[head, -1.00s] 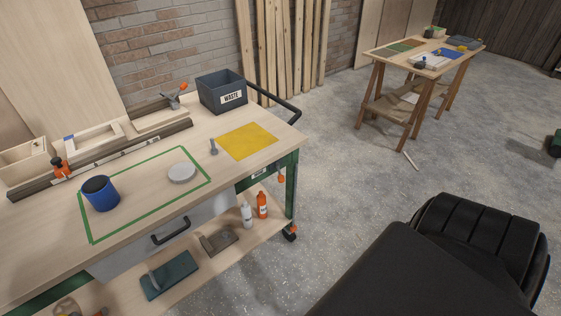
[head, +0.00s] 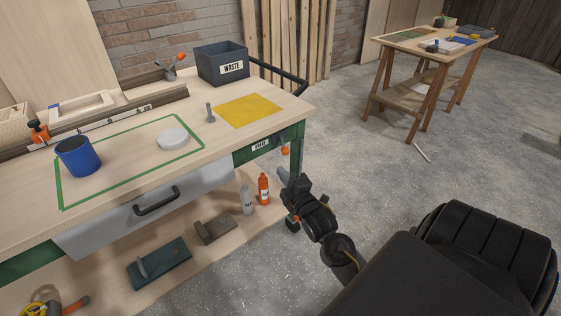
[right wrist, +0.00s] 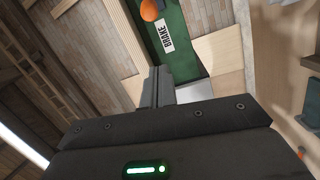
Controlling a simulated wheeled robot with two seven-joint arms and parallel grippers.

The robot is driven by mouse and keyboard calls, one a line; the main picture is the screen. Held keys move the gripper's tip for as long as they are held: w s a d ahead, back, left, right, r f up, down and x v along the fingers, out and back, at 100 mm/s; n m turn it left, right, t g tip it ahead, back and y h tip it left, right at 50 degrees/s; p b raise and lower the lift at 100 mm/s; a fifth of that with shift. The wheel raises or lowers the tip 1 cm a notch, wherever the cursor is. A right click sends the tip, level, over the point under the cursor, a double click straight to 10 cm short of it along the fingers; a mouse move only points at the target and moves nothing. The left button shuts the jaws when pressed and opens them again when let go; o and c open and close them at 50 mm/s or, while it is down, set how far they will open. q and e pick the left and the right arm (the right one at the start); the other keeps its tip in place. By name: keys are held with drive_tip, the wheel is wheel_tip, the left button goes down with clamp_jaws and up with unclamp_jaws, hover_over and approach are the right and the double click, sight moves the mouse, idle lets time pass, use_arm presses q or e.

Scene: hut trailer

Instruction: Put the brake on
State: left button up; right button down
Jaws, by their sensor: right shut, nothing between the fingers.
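The green end panel of the wooden workbench cart carries a BRAKE label (head: 260,145). An orange knob (head: 285,151) sits just right of the label, at the cart's corner. In the right wrist view the label (right wrist: 167,36) and the orange knob (right wrist: 151,10) show ahead of the fingers. My right gripper (head: 284,176) is just below the knob in the head view, apart from it. Its fingers (right wrist: 158,85) are shut and empty. The caster below the corner is partly hidden behind my right gripper. My left gripper is not in view.
The cart top (head: 120,140) holds a blue cup (head: 78,158), a pale disc (head: 173,139), a grey peg (head: 210,113) and a WASTE bin (head: 222,64). Bottles (head: 263,188) stand on the lower shelf near my right gripper.

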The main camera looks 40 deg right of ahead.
idle(0.3)
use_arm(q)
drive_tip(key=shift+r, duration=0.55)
use_arm(e)
drive_tip(key=w+d, duration=0.5)
drive_tip(key=w, duration=0.2)
drive_tip(key=shift+w+d, duration=0.2)
drive_tip(key=shift+w, duration=0.15)
use_arm(q)
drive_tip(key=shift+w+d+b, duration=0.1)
drive_tip(key=shift+b, duration=0.2)
